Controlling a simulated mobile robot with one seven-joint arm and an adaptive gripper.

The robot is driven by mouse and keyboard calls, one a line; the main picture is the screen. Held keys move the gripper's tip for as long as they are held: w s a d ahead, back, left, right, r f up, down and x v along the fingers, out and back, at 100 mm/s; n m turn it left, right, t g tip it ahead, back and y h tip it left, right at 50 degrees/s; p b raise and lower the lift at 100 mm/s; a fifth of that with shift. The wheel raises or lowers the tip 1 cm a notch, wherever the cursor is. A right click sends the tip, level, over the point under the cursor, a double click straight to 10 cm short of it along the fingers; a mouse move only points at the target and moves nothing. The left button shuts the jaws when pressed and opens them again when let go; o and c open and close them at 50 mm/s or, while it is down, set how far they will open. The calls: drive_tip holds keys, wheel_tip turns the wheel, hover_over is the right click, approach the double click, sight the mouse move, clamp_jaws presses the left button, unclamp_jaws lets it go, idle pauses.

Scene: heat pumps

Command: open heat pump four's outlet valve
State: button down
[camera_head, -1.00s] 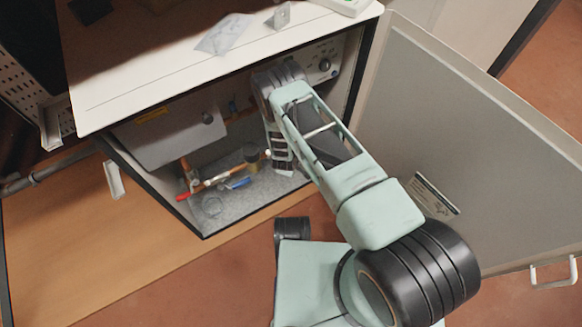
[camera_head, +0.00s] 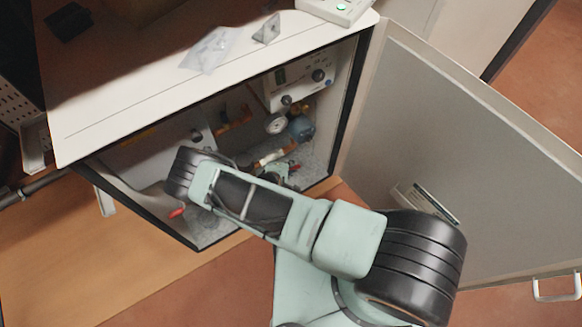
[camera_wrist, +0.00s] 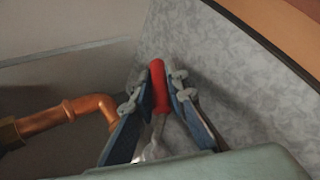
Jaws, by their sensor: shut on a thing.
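A red valve handle (camera_wrist: 158,88) stands between the two fingers of my gripper (camera_wrist: 158,92) in the wrist view, and the fingers are shut on it. A metal stem below the handle is partly hidden by my gripper. In the head view the tip of the red handle (camera_head: 177,213) shows just below my arm's end, low in the open cabinet. My fingers are hidden there behind my wrist. No label for pump four can be read. A copper pipe elbow (camera_wrist: 90,107) lies left of my gripper in the wrist view.
The cabinet top (camera_head: 130,100) overhangs the opening. The open door (camera_head: 450,130) stands to the right of my arm. A control box (camera_head: 300,82), a gauge (camera_head: 277,124) and pipes sit inside at right. The grey speckled cabinet floor (camera_wrist: 230,65) is bare beside the handle.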

drive_tip(key=shift+w+d+r+n+t+h, duration=0.2)
drive_tip(key=shift+d+r+t+h, duration=0.15)
drive_tip(key=shift+r+t+h, duration=0.35)
drive_tip(key=shift+w+d+r+n+t+h, duration=0.15)
drive_tip(key=shift+d+r+t+h, duration=0.25)
drive_tip(key=shift+h, duration=0.5)
drive_tip(key=shift+w+a+r+n+t+h, duration=0.1)
drive_tip(key=shift+r+n+t+h, duration=0.25)
drive_tip(key=shift+r+t+h, duration=0.65)
drive_tip(key=c, duration=2.1)
unclamp_jaws()
drive_tip(key=shift+o, duration=1)
drive_tip(key=shift+a, duration=0.1)
drive_tip(key=shift+s+a, duration=0.2)
drive_tip(key=shift+s, duration=0.05)
drive_tip(key=v, duration=1.1)
drive_tip(key=shift+s, duration=0.3)
